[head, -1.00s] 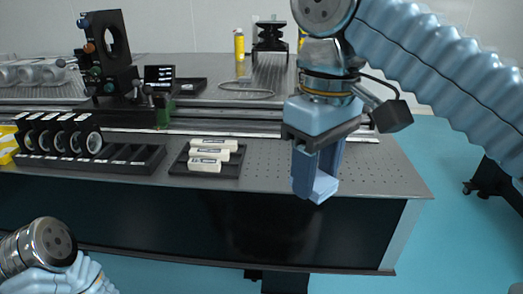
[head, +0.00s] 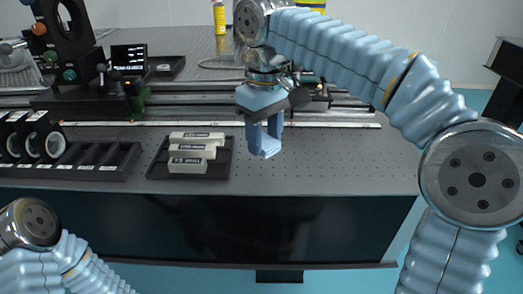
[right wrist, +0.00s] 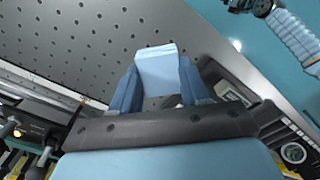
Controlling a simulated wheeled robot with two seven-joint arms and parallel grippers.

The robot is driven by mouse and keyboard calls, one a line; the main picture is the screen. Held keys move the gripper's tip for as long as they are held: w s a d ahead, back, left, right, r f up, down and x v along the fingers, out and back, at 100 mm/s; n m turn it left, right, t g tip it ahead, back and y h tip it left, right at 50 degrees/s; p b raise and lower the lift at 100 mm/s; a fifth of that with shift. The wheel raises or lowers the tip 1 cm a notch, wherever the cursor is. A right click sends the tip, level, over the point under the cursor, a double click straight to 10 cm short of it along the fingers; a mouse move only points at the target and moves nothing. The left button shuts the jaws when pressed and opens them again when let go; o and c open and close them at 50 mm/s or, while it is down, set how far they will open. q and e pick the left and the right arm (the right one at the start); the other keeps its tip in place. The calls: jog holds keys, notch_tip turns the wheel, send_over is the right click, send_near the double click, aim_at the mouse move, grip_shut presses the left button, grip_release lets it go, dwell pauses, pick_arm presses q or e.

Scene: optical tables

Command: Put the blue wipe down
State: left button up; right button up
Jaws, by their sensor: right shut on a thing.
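The blue wipe (right wrist: 158,72) is a small light-blue block between the two fingers of my right gripper (right wrist: 155,88) in the right wrist view. My right gripper (head: 264,145) is shut on it and points down over the perforated table top (head: 330,165) in the head view. There the wipe is hard to tell from the blue fingers. I cannot tell whether any gap is left between the wipe and the table. My left arm shows at the lower left, but its gripper is out of view.
A black tray (head: 221,166) with several pale labelled boxes (head: 190,152) lies left of my right gripper. A black rack (head: 95,160) with round optics stands further left. A rail (head: 340,123) runs behind. The perforated top right of the gripper is clear.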

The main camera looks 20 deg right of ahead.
aim_at(261, 164)
jog(key=shift+w+f, duration=0.5)
jog(key=shift+f, duration=0.15)
jog(key=f, duration=0.2)
jog(key=shift+w+f, duration=0.3)
jog(key=shift+f, duration=0.05)
jog(key=shift+a+f, duration=0.1)
jog(key=shift+f, duration=0.4)
jog(key=shift+f+b, duration=0.1)
jog(key=shift+b, duration=0.2)
jog(key=o, duration=1)
